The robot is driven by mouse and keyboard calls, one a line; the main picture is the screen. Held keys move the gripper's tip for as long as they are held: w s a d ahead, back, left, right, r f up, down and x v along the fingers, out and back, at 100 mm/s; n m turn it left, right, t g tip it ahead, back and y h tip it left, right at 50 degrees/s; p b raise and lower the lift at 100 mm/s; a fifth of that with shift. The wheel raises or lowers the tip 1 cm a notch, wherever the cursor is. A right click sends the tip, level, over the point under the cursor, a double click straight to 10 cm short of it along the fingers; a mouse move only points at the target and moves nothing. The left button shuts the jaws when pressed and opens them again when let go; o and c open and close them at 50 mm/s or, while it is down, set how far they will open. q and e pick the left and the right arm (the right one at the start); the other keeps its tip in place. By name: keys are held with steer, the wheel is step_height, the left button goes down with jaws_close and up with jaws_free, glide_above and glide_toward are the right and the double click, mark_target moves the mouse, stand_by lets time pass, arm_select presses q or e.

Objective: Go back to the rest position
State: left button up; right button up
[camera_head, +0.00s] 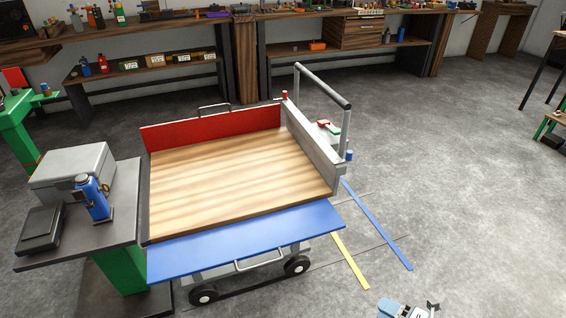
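Only a small part of my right gripper (432,307) shows, at the bottom edge right of the middle. It is over the bare floor and is cut off by the picture edge. It is too small to tell whether its fingers are open or shut, and I see nothing held in it. My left gripper is not in view.
A flatbed cart (235,182) with a red side board, lowered blue board and grey handle stands in the middle. Left of it, a green-legged stand (125,210) bears a grey box, black device and blue tool. Workbenches (190,25) line the back wall. Floor on the right is clear.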

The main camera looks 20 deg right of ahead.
steer(key=a+r+m+g+h, duration=0.15)
steer(key=a+r+m, duration=0.25)
steer(key=a+m, duration=0.55)
steer(key=a+r+m+g+h, duration=0.15)
steer(key=a+r+m, duration=0.25)
steer(key=a+m, duration=0.55)
arm_select(q)
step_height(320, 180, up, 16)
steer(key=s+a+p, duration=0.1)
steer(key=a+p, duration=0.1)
steer(key=p, duration=2.3)
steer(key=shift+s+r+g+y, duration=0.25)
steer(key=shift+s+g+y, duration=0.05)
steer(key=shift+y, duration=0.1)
arm_select(e)
step_height(320, 180, up, 16)
steer(key=s+d+m+h, duration=0.1)
steer(key=d, duration=0.1)
steer(key=shift+s+d+r+t, duration=0.2)
steer(key=shift+s+r+t, duration=0.1)
steer(key=shift+t, duration=0.1)
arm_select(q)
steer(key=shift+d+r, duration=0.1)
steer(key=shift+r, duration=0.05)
